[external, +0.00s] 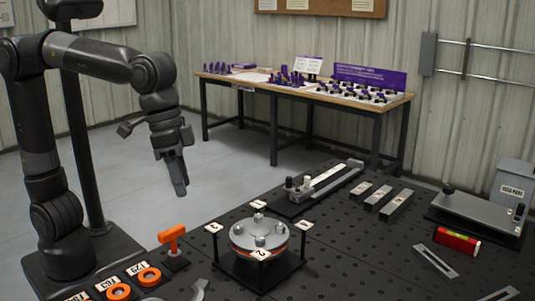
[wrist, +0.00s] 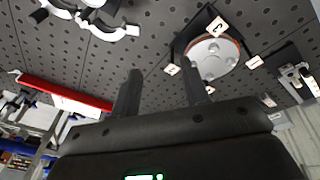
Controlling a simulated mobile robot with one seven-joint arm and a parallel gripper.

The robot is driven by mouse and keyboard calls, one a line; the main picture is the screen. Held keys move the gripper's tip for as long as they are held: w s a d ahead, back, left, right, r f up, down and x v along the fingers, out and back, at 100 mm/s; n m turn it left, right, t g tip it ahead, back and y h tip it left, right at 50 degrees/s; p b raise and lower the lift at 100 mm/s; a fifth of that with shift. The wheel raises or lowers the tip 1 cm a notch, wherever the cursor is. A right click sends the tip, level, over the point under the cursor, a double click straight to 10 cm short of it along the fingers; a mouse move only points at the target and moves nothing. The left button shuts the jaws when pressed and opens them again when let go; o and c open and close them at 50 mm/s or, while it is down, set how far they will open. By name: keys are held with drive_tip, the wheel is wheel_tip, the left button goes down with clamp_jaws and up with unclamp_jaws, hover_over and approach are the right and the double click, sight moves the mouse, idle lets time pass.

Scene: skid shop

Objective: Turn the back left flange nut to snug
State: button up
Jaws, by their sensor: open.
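A round grey flange (external: 248,238) with an orange layer at its rim sits on a black stand on the perforated bench. Several nuts stand on its top, including a left one (external: 237,230) and a far one (external: 258,218). Small numbered tags surround it. I cannot tell which nut is the back left one or how tight any is. The flange also shows at the upper right of the wrist view (wrist: 211,52). My gripper (external: 181,188) is open and empty, pointing down, above and to the left of the flange. Its fingers (wrist: 160,90) are apart with nothing between them.
A long rail fixture (external: 325,182), grey blocks (external: 378,197) and a red level (external: 457,240) lie behind and right. A wooden table (external: 300,88) stands behind.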

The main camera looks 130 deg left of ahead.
drive_tip(key=w+a+f+n+g, duration=0.15)
drive_tip(key=w+a+n, duration=0.3)
drive_tip(key=a, duration=0.55)
drive_tip(key=n+g, duration=0.1)
drive_tip(key=n, duration=0.3)
approach(280, 225)
drive_tip(key=shift+h, duration=0.3)
drive_tip(key=f, duration=0.8)
drive_tip(key=shift+w+a+f, duration=0.15)
drive_tip(key=shift+a+f, duration=0.05)
drive_tip(key=shift+f, duration=0.1)
clamp_jaws()
